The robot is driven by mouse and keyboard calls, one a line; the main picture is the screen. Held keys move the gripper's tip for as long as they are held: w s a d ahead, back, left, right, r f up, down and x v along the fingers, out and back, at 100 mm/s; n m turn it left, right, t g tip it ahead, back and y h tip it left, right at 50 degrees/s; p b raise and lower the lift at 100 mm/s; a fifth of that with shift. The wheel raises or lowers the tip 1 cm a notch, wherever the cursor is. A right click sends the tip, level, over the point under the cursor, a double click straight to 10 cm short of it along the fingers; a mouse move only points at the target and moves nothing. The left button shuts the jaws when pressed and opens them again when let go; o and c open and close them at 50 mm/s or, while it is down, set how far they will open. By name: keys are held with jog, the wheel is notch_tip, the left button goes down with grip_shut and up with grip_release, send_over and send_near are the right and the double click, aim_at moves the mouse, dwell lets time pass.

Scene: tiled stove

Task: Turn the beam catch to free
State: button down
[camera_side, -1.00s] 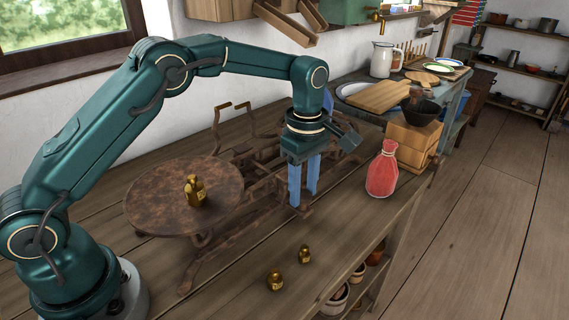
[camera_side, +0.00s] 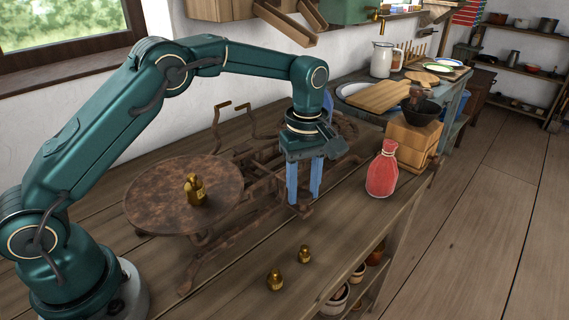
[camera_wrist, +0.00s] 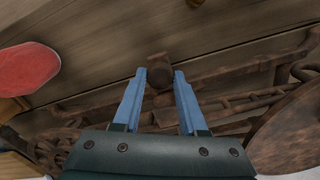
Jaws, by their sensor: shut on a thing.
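The rusty balance scale stands on the wooden table, with a round pan (camera_side: 150,200) at left and its iron beam frame (camera_side: 225,232) running to the right. My gripper (camera_side: 303,198) points down at the frame's front right end, its two blue fingers low beside the ironwork. In the wrist view the fingertips (camera_wrist: 160,80) close on a rusty round-headed knob, the beam catch (camera_wrist: 159,76). The fingers hide part of the catch in the side view, so its exact angle cannot be told.
A brass weight (camera_side: 195,189) stands on the pan. Two smaller brass weights (camera_side: 275,279) (camera_side: 304,254) stand near the table's front edge. A red bottle-shaped sack (camera_side: 382,172) and a wooden coffee grinder (camera_side: 411,143) stand close right of my gripper.

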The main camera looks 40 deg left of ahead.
aim_at(303, 194)
jog(key=shift+c, duration=2.3)
grip_release()
jog(key=shift+r, duration=2.6)
